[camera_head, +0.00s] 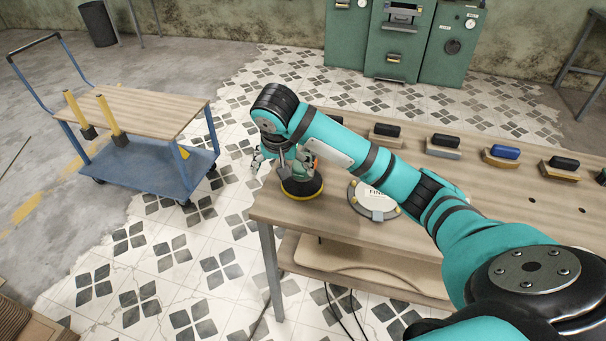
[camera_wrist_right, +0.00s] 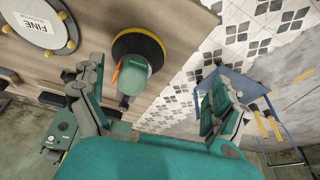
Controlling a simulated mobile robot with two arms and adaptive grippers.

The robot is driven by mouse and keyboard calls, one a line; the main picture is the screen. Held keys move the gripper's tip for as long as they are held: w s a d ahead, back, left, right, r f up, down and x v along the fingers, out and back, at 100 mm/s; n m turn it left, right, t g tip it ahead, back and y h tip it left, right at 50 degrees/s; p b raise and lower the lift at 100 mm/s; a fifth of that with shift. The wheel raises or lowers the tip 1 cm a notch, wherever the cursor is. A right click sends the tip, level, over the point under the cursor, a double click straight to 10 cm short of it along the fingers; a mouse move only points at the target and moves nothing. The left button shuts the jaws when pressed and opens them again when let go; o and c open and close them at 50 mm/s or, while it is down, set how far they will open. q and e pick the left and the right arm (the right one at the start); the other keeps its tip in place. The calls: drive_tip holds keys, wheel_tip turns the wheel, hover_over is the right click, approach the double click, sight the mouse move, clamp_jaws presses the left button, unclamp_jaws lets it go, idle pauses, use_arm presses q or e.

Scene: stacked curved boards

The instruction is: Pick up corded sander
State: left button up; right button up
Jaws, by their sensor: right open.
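The corded sander (camera_head: 302,188) sits on the near left corner of the wooden table. It has a round dark base with a yellow rim, and my right arm partly covers it in the head view. In the right wrist view the sander (camera_wrist_right: 136,74) shows a green body with an orange part. My right gripper (camera_head: 274,160) is beside the sander at the table's left edge. In the wrist view the right gripper (camera_wrist_right: 155,98) is open, with the sander's body ahead between the fingers, closer to the left one. I see no cord clearly attached. My left gripper is not in view.
A round "FINE" disc (camera_head: 373,200) lies on the table (camera_head: 325,220), right of the sander. Several sanding blocks (camera_head: 501,155) line the table's back. Curved boards (camera_head: 370,262) lie on the shelf below. A blue cart (camera_head: 150,165) stands left across clear tiled floor.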

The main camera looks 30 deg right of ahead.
drive_tip(key=d+r+m+h, duration=0.1)
drive_tip(key=d+r+m, duration=0.25)
drive_tip(key=r, duration=0.35)
drive_tip(key=p, duration=0.2)
hover_over(300, 184)
drive_tip(key=w+d, duration=0.2)
drive_tip(key=shift+n, duration=0.25)
drive_tip(key=f, duration=1)
drive_tip(key=shift+s+f, duration=0.25)
drive_tip(key=shift+f, duration=0.15)
drive_tip(key=shift+p+x, duration=0.55)
drive_tip(key=shift+x, duration=2.1)
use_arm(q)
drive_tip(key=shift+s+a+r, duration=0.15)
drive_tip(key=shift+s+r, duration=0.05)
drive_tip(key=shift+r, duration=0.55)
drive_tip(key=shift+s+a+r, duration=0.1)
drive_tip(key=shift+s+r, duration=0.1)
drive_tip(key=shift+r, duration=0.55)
use_arm(e)
drive_tip(key=shift+w+d+r, duration=0.1)
drive_tip(key=shift+d+r, duration=0.05)
drive_tip(key=c, duration=1)
